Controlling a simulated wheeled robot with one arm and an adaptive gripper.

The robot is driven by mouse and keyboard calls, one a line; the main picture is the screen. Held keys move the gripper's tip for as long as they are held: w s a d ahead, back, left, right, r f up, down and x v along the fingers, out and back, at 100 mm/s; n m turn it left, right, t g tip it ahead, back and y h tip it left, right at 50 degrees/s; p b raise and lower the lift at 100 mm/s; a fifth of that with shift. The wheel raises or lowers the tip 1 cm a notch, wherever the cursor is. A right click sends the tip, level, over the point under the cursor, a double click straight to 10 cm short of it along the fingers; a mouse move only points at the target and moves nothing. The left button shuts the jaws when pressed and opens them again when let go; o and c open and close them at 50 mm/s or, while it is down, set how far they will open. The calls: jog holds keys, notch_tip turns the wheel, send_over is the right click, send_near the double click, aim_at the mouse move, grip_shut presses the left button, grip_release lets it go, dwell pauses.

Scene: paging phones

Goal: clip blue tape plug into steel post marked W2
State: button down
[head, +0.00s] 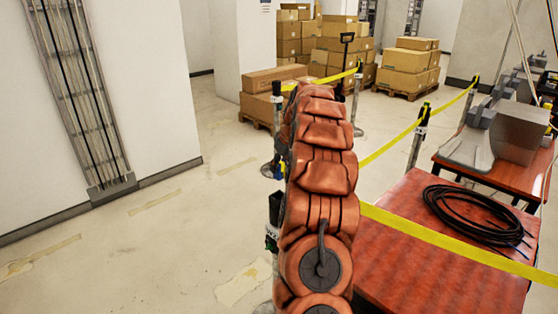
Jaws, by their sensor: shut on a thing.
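My orange-red padded arm fills the middle of the head view and hides its own far end, so I cannot see my gripper or what is in its jaws. Lower down, a post with a black top (274,208) stands just left of the arm. Its small label seems to read W2, though it is tiny. The arm covers the post's right side.
Another post (277,105) stands farther back, with yellow tape (325,80) running right from it. More yellow tape (460,244) crosses above a red table (440,275) with a coiled black cable (475,215). Boxes (405,60) stand behind. The floor (170,240) at left is clear.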

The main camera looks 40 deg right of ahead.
aim_at(279, 172)
jog(key=shift+f, duration=1.5)
jog(key=shift+f+b, duration=2.4)
jog(key=shift+f, duration=0.65)
jog(key=shift+b, duration=0.75)
jog(key=shift+f+b, duration=0.4)
jog(key=shift+f, duration=0.15)
jog(key=c, duration=1)
grip_release()
jog(key=shift+c, duration=0.2)
jog(key=v, duration=1.1)
